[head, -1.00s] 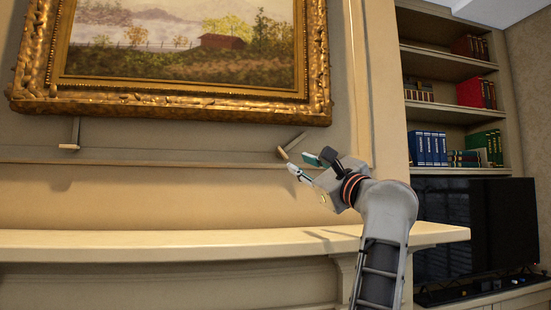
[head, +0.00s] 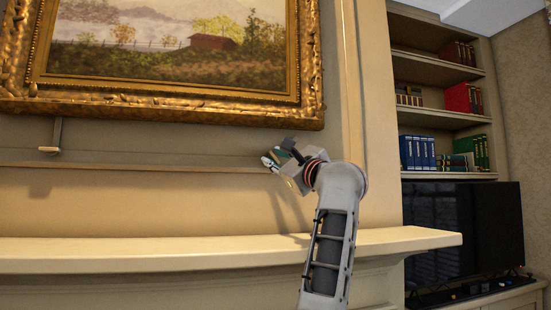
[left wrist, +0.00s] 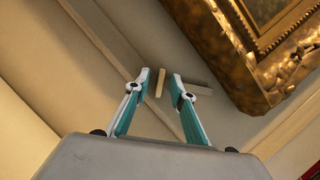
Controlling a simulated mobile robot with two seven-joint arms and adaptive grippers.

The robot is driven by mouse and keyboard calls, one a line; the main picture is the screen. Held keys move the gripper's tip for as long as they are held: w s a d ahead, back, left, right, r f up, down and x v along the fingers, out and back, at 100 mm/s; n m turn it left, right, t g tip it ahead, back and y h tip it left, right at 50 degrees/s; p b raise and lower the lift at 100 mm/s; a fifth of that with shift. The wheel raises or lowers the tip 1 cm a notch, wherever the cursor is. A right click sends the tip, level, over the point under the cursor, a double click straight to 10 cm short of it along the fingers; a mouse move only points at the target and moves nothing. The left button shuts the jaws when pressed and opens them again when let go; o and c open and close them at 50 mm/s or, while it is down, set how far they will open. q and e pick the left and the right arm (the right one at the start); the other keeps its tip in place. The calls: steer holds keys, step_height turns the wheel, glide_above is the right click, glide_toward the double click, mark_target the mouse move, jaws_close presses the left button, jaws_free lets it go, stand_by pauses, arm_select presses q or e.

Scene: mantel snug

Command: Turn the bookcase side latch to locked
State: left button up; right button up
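Two small latches sit under the gilt-framed painting (head: 170,105). The left latch (head: 52,140) hangs straight down, with a pale end piece. The latch on the bookcase side is hidden behind my left gripper (head: 274,160) in the head view. In the left wrist view its pale handle (left wrist: 160,82) shows between the two fingertips, with its grey arm (left wrist: 195,78) running off to the right. My left gripper is open around the handle, with a gap visible on each side. My right gripper is not in view.
A mantel shelf (head: 200,252) runs below the gripper and is bare. A ledge moulding (head: 150,160) crosses the wall behind. The bookcase (head: 430,122) with books stands at right, above a dark television (head: 465,230).

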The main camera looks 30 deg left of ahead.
arm_select(q)
steer(key=shift+c, duration=0.5)
jaws_close()
